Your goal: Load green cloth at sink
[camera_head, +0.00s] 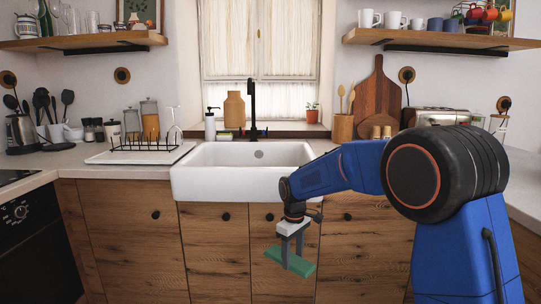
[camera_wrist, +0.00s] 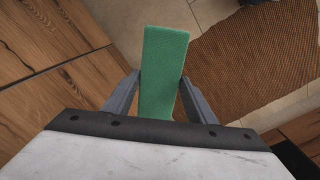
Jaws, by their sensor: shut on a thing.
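The green cloth (camera_head: 291,262) is a flat, stiff-looking green strip. It is held in front of the wooden cabinet doors, below the sink's rim. My gripper (camera_head: 292,257) points down and is shut on it. In the wrist view the cloth (camera_wrist: 163,70) lies between the two grey fingers of my gripper (camera_wrist: 160,90), and its lower end is hidden by the gripper body. The white sink (camera_head: 243,182) is set in the counter, above and behind the cloth. Its basin is partly visible from above.
A black tap (camera_head: 252,110) stands behind the sink. A black dish rack (camera_head: 145,143) on a white board (camera_head: 140,155) is left of the sink. A soap dispenser (camera_head: 210,124) stands at the back. A woven rug (camera_wrist: 255,60) lies on the floor.

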